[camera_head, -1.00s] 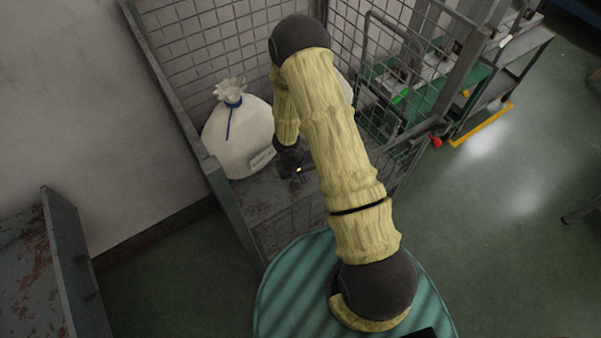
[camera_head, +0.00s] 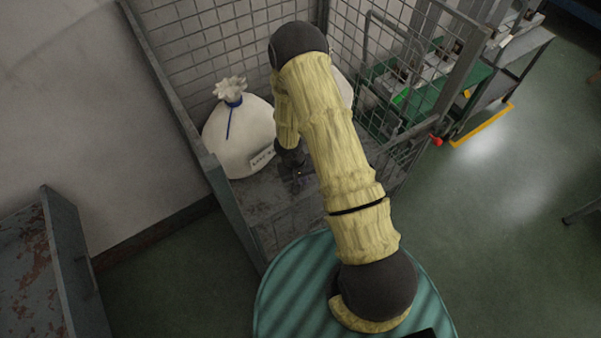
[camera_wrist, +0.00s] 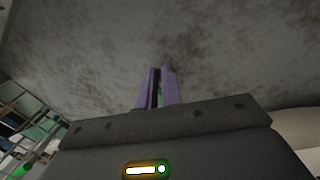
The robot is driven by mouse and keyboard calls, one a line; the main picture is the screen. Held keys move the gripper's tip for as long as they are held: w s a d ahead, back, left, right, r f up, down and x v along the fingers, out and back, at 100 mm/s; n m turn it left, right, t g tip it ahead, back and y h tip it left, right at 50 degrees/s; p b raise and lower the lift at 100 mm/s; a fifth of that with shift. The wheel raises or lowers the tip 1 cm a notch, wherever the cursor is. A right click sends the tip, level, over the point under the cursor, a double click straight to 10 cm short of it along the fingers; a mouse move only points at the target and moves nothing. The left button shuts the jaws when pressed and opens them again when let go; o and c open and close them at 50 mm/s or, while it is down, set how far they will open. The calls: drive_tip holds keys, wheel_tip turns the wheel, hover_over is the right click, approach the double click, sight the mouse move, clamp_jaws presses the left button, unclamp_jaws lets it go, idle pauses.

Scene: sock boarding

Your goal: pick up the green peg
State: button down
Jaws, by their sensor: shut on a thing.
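In the wrist view my gripper (camera_wrist: 157,72) has its two purple fingers close together. A thin green sliver, the green peg (camera_wrist: 161,94), shows between them; the rest of it is hidden by the fingers. In the head view my gripper (camera_head: 299,174) is low inside a wire cage, close above its grey floor and right of a white sack. The peg cannot be made out there.
The tied white sack (camera_head: 238,138) with a blue cord stands beside my gripper. Mesh cage walls (camera_head: 205,40) rise around, and a grey post edges the left side. A trolley (camera_head: 500,75) stands outside at right. Bare cage floor (camera_head: 262,195) lies in front.

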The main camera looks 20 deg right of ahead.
wheel_tip(320, 180, up, 10)
drive_tip(key=p, duration=0.2)
idle(0.4)
idle(0.4)
drive_tip(key=w+r+p, duration=0.3)
drive_tip(key=r+p, duration=2)
drive_tip(key=p, duration=0.3)
drive_tip(key=shift+d+r, duration=0.25)
drive_tip(key=shift+r, duration=0.1)
